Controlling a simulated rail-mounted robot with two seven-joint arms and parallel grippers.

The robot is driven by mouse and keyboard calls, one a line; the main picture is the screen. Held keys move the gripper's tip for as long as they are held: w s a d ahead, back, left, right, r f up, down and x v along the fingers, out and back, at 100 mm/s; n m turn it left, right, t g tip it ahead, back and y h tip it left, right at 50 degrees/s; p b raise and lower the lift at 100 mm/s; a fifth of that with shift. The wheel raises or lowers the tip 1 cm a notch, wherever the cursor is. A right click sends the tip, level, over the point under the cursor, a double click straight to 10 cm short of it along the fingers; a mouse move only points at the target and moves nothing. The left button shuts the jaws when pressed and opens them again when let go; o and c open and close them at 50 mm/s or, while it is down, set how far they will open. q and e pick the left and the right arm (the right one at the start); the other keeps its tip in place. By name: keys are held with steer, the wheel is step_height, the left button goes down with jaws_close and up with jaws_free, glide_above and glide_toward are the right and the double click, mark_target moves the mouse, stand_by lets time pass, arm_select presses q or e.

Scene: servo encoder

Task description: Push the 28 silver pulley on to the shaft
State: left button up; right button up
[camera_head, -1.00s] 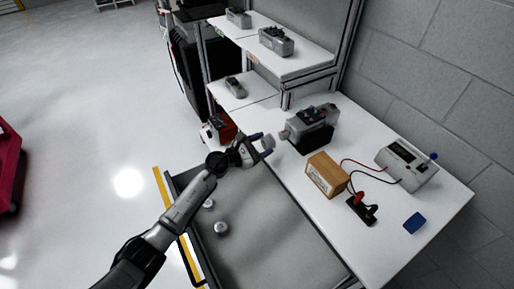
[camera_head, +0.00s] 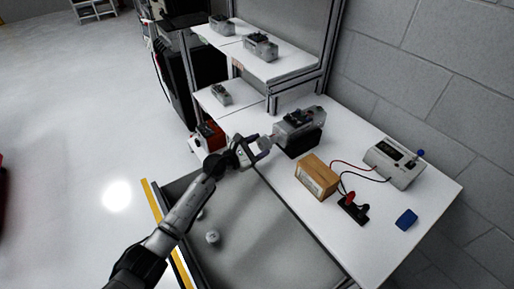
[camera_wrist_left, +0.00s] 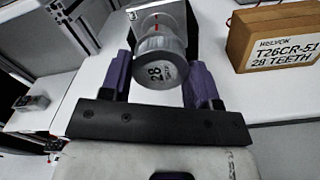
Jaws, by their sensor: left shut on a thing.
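In the left wrist view, a silver pulley marked 28 (camera_wrist_left: 161,66) sits between the two purple fingers of my left gripper (camera_wrist_left: 160,82), which is shut on it. In the head view my left gripper (camera_head: 262,146) is at the left end of the grey servo unit (camera_head: 300,124), which stands on a black block on the white bench. Behind the pulley, the wrist view shows a pale face with a red mark (camera_wrist_left: 155,24). The shaft is hidden, so I cannot tell whether the pulley is on it. My right gripper is not in view.
A cardboard box (camera_head: 317,177) labelled 28 teeth stands right of the servo unit. A meter (camera_head: 394,163) with red and black leads, a black terminal block (camera_head: 352,208) and a blue item (camera_head: 406,220) lie farther right. A grey tray (camera_head: 262,245) holds a silver pulley (camera_head: 212,237).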

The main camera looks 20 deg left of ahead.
arm_select(q)
steer(key=shift+w+d, duration=0.1)
steer(key=o, duration=1.1)
steer(key=shift+o, duration=0.2)
steer(key=shift+c, duration=0.5)
steer(key=shift+s+a, duration=0.25)
steer(key=shift+s, duration=0.1)
steer(key=shift+s+a, duration=0.1)
steer(key=shift+p+v, duration=0.35)
steer(key=shift+v, duration=0.55)
steer(key=shift+s, duration=0.1)
